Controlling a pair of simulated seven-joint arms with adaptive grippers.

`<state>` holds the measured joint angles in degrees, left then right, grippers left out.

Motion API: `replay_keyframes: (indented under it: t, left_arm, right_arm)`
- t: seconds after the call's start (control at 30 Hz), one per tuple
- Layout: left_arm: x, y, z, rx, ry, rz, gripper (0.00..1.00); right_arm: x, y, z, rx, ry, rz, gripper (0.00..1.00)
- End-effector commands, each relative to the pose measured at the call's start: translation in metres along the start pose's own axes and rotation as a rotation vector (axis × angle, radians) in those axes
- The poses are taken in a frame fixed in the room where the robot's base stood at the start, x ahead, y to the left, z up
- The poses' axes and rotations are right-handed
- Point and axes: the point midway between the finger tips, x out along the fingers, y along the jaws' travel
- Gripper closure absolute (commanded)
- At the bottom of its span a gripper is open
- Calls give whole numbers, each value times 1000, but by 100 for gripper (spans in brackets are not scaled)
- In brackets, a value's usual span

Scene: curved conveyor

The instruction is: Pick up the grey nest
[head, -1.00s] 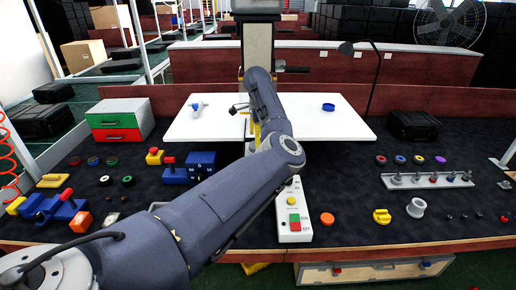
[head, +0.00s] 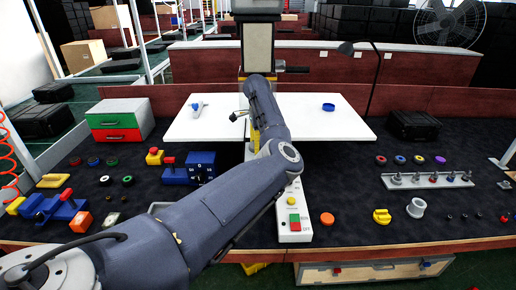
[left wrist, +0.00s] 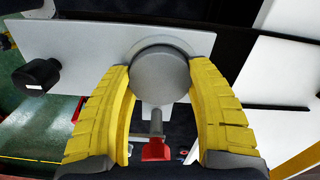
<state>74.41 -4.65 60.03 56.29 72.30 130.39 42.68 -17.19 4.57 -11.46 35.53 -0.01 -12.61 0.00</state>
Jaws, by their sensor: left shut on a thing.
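In the left wrist view, the two yellow fingers of my left gripper (left wrist: 160,105) are shut around a smooth grey round piece (left wrist: 160,72). It may be the grey nest, but its shape below the flat round face is hidden. A grey hollow cylinder (head: 416,208) stands on the dark table at the right, apart from my arm. My right gripper is not in view.
A grey plate (left wrist: 80,50) with a black knob (left wrist: 37,77) lies behind the fingers. A white board (head: 325,118), a control box (head: 294,212), a blue box (head: 202,166) and a drawer unit (head: 120,119) surround the arm. The dark table has clear patches at right.

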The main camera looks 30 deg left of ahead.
Motion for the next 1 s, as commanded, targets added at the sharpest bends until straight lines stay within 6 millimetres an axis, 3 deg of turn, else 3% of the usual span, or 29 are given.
replay_keyframes:
  t: [0.13, 0.57, 0.77, 1.0]
  left_arm:
    - [0, 0, 0, 0, 0, 0, 75]
    - [-9, 0, 0, 0, 1, -1, 76]
    - [-35, -1, 0, -1, 2, -3, 76]
    - [-89, 0, -1, -1, 4, -3, 76]
  right_arm:
    - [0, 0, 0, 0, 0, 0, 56]
    - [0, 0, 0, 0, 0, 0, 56]
    - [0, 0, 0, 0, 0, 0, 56]
    - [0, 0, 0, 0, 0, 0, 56]
